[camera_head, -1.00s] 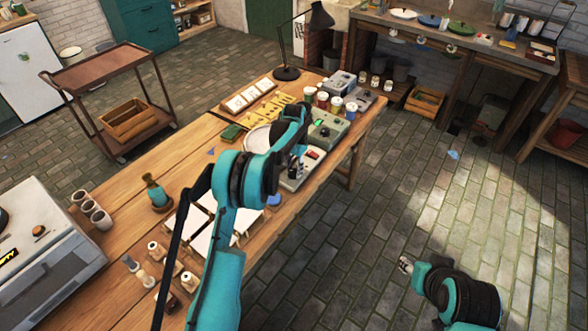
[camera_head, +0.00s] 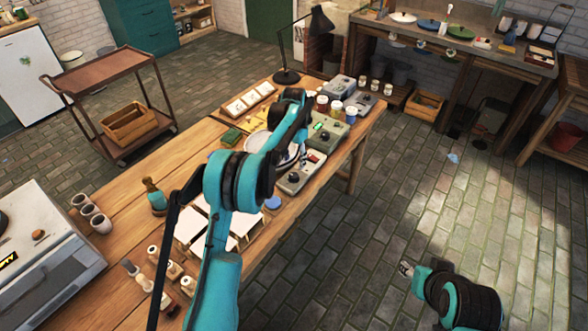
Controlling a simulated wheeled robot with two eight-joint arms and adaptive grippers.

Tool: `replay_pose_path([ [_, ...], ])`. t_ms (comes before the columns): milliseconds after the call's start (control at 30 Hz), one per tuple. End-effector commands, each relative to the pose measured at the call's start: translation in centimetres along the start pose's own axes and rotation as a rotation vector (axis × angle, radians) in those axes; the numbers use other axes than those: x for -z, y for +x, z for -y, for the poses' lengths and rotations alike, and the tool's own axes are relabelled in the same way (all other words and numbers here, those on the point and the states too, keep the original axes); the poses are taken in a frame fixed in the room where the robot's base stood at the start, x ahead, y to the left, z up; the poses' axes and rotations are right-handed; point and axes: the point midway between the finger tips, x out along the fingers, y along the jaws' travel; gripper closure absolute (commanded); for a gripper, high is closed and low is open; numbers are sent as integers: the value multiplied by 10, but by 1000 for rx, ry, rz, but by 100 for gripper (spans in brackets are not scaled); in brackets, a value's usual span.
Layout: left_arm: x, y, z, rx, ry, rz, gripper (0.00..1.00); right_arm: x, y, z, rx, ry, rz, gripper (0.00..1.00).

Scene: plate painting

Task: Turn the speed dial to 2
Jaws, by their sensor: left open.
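A grey control box (camera_head: 291,187) lies at the table's front edge, with a dark knob and a small red part on its top. A green-grey box (camera_head: 328,136) with a lit green display and a dark knob stands behind it. I cannot read any dial marks, so which knob is the speed dial and its setting are unclear. My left gripper (camera_head: 303,160) is open and points down at the far end of the grey control box, close to its top; contact cannot be told. My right gripper (camera_head: 405,269) is over the floor, far from the boxes, its fingers too small to judge.
A white round plate (camera_head: 257,141) is partly hidden behind my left arm. Paint jars (camera_head: 336,107) stand behind the boxes. White tiles (camera_head: 190,228), a bottle (camera_head: 155,195) and stampers (camera_head: 174,271) lie nearer. A black lamp (camera_head: 287,76) stands at the far end.

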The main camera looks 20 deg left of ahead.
Motion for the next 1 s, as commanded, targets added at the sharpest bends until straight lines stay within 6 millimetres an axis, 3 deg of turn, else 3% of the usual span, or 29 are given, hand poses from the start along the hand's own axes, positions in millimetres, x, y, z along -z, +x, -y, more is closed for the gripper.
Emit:
replay_pose_path([
  [100, 0, -23, 0, 0, 0, 0, 49, 0, 0, 0, 0, 0, 0, 60],
  [300, 0, -44, 0, 0, 0, 0, 49, 0, 0, 0, 0, 0, 0, 60],
  [833, 0, -47, 0, 0, 0, -1, 49, 0, 0, 0, 0, 0, 0, 60],
  [1000, -12, -70, -8, 14, -20, -29, 49, 0, 0, 0, 0, 0, 0, 60],
])
